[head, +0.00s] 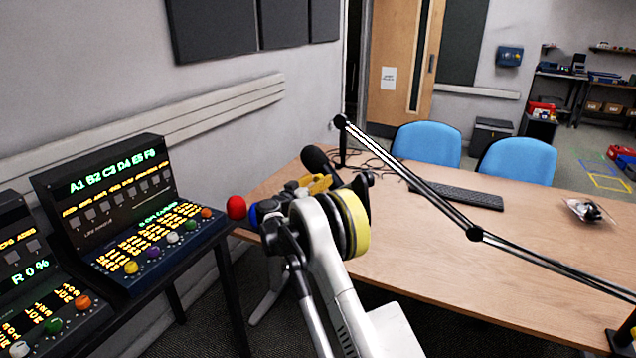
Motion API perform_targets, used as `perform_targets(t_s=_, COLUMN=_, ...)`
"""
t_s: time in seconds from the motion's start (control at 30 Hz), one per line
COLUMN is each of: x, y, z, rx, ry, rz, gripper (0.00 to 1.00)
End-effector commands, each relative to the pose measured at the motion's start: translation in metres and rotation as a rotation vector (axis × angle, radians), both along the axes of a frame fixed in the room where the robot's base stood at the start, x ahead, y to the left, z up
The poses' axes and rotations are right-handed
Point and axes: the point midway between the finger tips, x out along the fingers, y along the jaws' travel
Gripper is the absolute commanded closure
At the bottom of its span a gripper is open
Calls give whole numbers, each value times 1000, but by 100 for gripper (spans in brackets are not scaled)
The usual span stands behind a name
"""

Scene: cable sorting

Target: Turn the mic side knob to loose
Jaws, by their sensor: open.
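A dark microphone (318,160) hangs near the left end of the desk, below the raised end of a black jointed boom arm (408,177). My white arm reaches up in front of it and hides its lower part. My gripper (308,185) is at the far end of my arm, close to the microphone in the picture, and is open. Its fingers are largely hidden, and I cannot tell whether it touches the microphone. The side knob cannot be made out. A red ball (236,207) shows left of my gripper; I cannot tell what it belongs to.
The wooden desk (540,265) bears a black keyboard (457,195) and a small clear-and-dark item (590,211). Two blue chairs (427,144) stand behind it. Control consoles (130,213) with coloured knobs stand at the left. The desk's right part is mostly clear.

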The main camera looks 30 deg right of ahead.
Motion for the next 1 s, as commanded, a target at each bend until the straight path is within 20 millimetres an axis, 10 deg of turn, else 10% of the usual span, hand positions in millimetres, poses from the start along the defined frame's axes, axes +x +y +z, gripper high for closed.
perform_targets(t_s=0.2, x=0, y=0, z=0, rx=0, ry=0, rz=0, gripper=49)
perform_targets(t_s=0.4, x=0, y=0, z=0, rx=0, ry=0, rz=0, gripper=100)
perform_targets(t_s=1.0, x=0, y=0, z=1, rx=-61, ry=116, rz=-1, gripper=100)
